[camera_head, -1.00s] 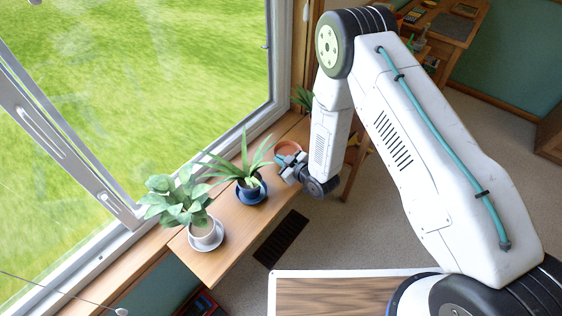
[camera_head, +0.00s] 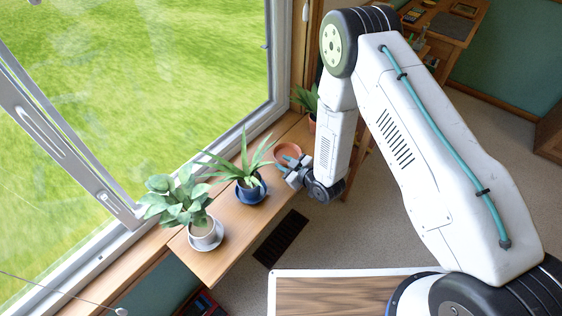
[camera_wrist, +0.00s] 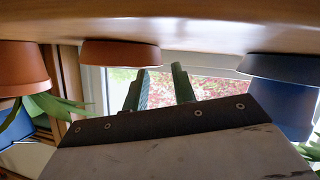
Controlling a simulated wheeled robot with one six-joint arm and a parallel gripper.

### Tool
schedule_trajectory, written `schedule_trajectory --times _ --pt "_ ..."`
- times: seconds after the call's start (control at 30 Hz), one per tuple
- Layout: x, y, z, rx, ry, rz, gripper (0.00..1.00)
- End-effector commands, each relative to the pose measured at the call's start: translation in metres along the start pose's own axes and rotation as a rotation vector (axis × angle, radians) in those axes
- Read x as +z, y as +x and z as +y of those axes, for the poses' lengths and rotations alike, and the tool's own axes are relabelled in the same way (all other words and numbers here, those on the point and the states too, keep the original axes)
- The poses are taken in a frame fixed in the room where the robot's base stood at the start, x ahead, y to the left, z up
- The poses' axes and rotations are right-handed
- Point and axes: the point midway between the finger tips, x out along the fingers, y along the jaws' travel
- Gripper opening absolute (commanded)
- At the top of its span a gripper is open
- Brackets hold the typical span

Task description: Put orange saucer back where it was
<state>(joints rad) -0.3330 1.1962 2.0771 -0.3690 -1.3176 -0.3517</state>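The orange saucer (camera_head: 288,149) sits on the wooden window shelf, between the plant in the blue pot and the far plant. It also shows in the wrist view (camera_wrist: 120,53), where the picture is upside down and the shelf is at the top; the saucer looks flat on the shelf and empty. My gripper (camera_head: 287,163) is at the near edge of the saucer, low over the shelf. In the wrist view its two fingers (camera_wrist: 160,84) are spread with nothing between them and appear apart from the saucer.
A plant in a blue pot on a blue saucer (camera_head: 251,192) stands left of my gripper. A leafy plant in a pale pot (camera_head: 207,234) stands nearer on the shelf (camera_head: 215,265). An orange pot (camera_wrist: 20,70) stands beyond the saucer. The window is along the left.

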Motion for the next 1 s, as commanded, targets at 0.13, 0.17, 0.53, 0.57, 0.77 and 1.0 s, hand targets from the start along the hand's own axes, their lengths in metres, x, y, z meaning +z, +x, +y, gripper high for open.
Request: schedule_trajectory --times 0.13,0.17,0.53,0.57,0.77,1.0 --pt "0.0 -0.034 0.001 0.002 0.003 -0.002 0.26" --pt "0.0 -0.041 0.0 0.001 0.002 -0.002 0.26" --pt "0.0 -0.092 0.0 0.0 0.001 0.0 0.26" --pt "0.0 -0.094 0.0 0.0 0.001 0.0 0.26" --pt "-0.001 -0.095 0.0 0.0 0.0 -0.001 0.26" --pt "-0.031 -0.093 0.042 0.026 -0.009 -0.097 0.26"
